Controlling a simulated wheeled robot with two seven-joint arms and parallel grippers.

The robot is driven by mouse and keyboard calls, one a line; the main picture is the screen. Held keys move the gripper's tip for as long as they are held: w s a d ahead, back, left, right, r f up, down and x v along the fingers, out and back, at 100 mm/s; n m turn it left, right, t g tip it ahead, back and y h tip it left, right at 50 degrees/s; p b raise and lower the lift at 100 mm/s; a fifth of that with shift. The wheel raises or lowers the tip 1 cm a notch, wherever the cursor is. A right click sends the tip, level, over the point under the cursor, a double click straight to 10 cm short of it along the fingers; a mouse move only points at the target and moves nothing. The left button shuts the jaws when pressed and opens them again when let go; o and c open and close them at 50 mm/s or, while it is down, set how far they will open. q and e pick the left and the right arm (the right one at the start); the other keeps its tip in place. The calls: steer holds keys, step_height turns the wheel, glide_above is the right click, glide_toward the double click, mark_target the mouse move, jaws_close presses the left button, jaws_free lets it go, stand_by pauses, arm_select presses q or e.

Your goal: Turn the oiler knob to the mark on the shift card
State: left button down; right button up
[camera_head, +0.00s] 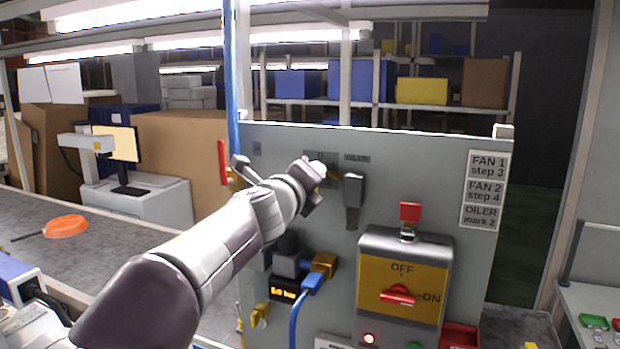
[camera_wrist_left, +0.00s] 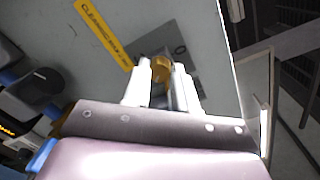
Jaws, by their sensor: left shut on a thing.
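The shift card (camera_head: 483,190) is on the right of the grey panel and reads FAN 1 step 3, FAN 2 step 4, OILER mark 2. My left gripper (camera_head: 328,174) is at the upper middle of the panel, mostly hidden behind my wrist. In the left wrist view my left gripper (camera_wrist_left: 161,76) is shut on a small brass-coloured knob (camera_wrist_left: 161,67), one finger on each side. I take it for the oiler knob. A dark plate lies behind it; I cannot read its marks or the knob's setting. My right gripper is not in view.
A grey fitting (camera_head: 354,189) hangs just right of my gripper. Below are a switch box (camera_head: 405,245) with a red handle, brass and blue hose fittings (camera_head: 323,265), and a pressure display. A blue pipe (camera_head: 229,90) rises on the left.

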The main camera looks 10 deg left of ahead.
arm_select(q)
steer(key=shift+f, duration=0.2)
steer(key=c, duration=0.9)
jaws_free()
steer(key=shift+r, duration=0.1)
steer(key=s+a, duration=0.2)
steer(key=s, duration=1)
steer(key=shift+s+r, duration=0.2)
steer(key=shift+s, duration=0.1)
